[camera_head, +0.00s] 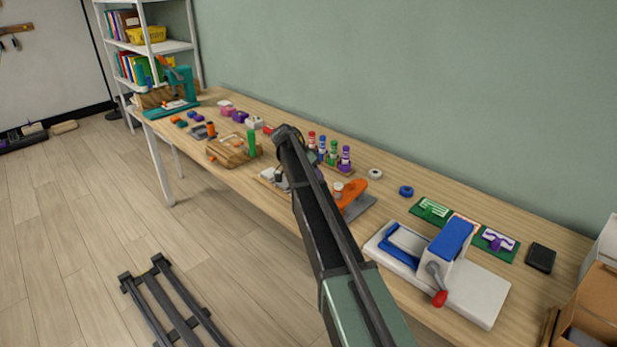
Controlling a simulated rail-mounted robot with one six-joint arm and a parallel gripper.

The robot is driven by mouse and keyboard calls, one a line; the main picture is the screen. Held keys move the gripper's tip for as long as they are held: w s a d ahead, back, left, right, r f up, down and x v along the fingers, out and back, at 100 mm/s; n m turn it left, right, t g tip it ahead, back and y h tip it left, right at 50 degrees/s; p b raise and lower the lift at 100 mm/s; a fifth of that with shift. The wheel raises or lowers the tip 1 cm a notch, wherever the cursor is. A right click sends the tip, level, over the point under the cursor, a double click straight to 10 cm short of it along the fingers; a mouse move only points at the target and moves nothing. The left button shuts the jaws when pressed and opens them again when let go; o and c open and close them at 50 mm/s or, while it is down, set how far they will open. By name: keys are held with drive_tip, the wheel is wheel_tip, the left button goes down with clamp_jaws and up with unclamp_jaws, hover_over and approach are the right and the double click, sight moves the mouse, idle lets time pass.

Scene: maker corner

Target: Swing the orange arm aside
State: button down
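An orange arm (351,191) lies over a grey base (360,207) near the middle of the wooden table. It is just right of my dark arm link, which covers part of that area. A light round piece shows at its left end. Another orange lever-like part (165,62) stands on a teal press (183,88) at the far left end of the table. My arm reaches from the bottom of the picture up over the table. My gripper's fingers cannot be made out; they are hidden behind my arm or out of sight.
Several coloured bottles (333,154) stand behind my arm. A white machine with a blue block (453,240) and red-knobbed crank is at the right, with green cards (430,209) and a black box (541,258) behind. A wooden tray (226,151) lies left. Cardboard boxes (590,310) stand bottom right.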

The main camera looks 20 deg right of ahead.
sight(349, 190)
drive_tip(key=x, duration=0.1)
drive_tip(key=b+x, duration=0.1)
drive_tip(key=x, duration=0.1)
drive_tip(key=shift+a+f, duration=0.2)
drive_tip(key=shift+a, duration=0.05)
drive_tip(key=s, duration=0.1)
drive_tip(key=s+d+r, duration=0.1)
drive_tip(key=shift+s+p, duration=0.3)
drive_tip(key=shift+s, duration=0.1)
drive_tip(key=shift+s+d, duration=0.25)
drive_tip(key=shift+s, duration=0.1)
drive_tip(key=shift+s, duration=0.1)
